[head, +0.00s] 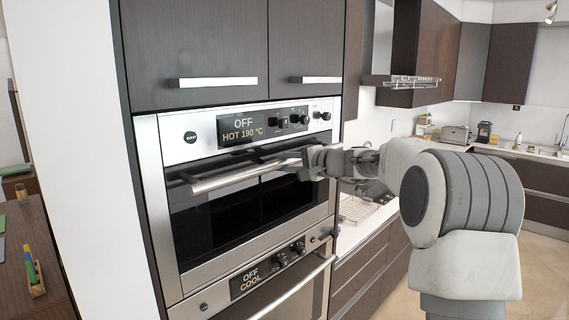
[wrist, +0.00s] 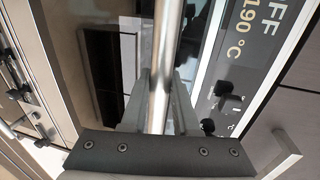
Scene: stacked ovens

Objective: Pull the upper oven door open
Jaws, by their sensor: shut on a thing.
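The upper oven (head: 250,210) has a dark glass door with a long silver handle bar (head: 225,180) across its top. The door looks shut or nearly shut; I cannot tell whether there is a small gap at its top. My gripper (head: 308,160) is at the right end of the handle, coming from the right. In the wrist view the handle bar (wrist: 161,65) runs between the two fingers of my gripper (wrist: 160,85), which are closed around it. The upper oven's panel (head: 245,128) reads OFF and HOT 190 °C.
The lower oven (head: 265,280) is right below, with its own panel reading OFF and COOL. Cabinets with bar handles (head: 217,82) are above. A counter with a wire rack (head: 367,207) is to the right. A wooden table (head: 40,245) stands at the left.

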